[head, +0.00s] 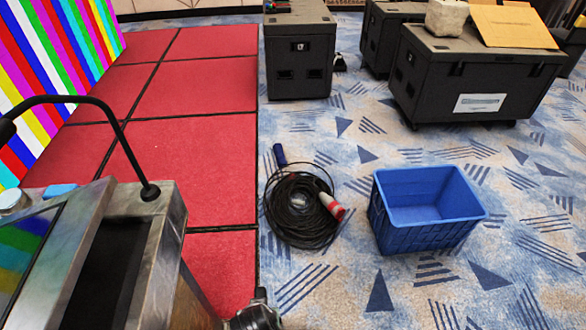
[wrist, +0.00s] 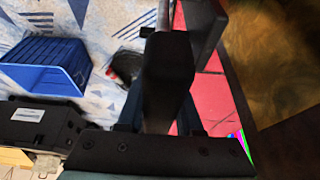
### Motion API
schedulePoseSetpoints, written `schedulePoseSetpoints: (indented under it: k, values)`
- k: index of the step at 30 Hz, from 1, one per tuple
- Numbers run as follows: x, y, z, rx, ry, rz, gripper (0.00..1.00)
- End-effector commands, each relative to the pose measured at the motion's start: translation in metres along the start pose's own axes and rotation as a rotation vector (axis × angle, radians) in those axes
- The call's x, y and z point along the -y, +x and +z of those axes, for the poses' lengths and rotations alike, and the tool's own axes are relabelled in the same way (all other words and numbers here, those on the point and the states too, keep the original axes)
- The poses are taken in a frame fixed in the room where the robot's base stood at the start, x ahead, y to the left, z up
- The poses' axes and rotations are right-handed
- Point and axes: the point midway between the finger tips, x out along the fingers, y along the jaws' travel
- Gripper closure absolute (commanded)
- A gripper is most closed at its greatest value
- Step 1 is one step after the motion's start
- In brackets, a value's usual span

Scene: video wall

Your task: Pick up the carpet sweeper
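In the wrist view, the two blue-grey fingers of my gripper (wrist: 161,118) are apart, one on each side of a long black block (wrist: 168,75). The block may be part of the carpet sweeper, but its full shape is hidden. A thin grey rod (wrist: 162,14) and a short black crosspiece show beyond the block. I cannot tell whether the fingers press on the block or only stand beside it. In the head view I make out no carpet sweeper for certain, and my fingers are not visible there.
A black cable coil (head: 298,212) and a blue crate (head: 424,229) lie on the patterned carpet. A metal console (head: 160,222) with a black gooseneck fills the left foreground. Black cases (head: 298,58) (head: 420,100) stand at the back. Red floor panels (head: 190,150) lie before the video wall (head: 60,60).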

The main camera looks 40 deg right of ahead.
Motion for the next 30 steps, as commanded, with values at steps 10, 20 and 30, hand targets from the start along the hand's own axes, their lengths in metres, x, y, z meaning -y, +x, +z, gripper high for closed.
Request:
schedulePoseSetpoints:
  k: [10,20,30]
  values:
    - [0.0,0.0,0.0,0.0,0.0,0.0,1.0]
    - [0.0,-0.008,-0.007,-0.011,-0.002,0.0,1.0]
    - [0.001,-0.057,-0.027,-0.014,-0.002,-0.001,1.0]
